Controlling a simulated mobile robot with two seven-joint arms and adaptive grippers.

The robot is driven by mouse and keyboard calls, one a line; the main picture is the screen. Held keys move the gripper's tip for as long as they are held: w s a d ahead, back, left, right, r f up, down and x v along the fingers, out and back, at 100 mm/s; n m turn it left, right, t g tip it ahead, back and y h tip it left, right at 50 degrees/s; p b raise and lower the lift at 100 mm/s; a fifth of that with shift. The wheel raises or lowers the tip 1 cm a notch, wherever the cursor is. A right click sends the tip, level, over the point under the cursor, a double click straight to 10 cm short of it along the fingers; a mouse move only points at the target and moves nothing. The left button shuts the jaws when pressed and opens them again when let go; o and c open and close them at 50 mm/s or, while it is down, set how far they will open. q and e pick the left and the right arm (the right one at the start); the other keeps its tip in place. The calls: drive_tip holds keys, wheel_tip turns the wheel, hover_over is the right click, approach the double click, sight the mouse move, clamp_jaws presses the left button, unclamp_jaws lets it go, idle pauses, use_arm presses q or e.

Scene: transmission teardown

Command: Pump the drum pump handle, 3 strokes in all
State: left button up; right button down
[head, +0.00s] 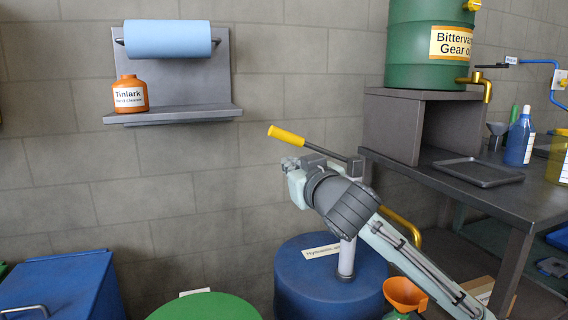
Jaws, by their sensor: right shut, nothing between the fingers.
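The drum pump handle is a yellow grip (287,135) on a dark rod, raised and slanting up to the left from the pump's head. The pump's pale column (347,258) stands on a blue drum (310,278) with a partly hidden label. My right gripper (297,180) is shut and empty, just below the yellow grip in the picture, with a gap showing between them. My right arm comes in from the lower right and hides part of the pump column. My left gripper is not in view.
A dark workbench (470,195) with a green oil drum (427,45) on a stand is at the right. An orange funnel (404,294) is beside the blue drum. A green drum lid (205,307) and blue bin (62,287) are at the lower left. A wall shelf (187,113) holds an orange bottle.

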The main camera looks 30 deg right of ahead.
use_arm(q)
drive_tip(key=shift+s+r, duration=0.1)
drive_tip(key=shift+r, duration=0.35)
use_arm(e)
drive_tip(key=shift+v, duration=2.15)
drive_tip(key=shift+w+r, duration=0.1)
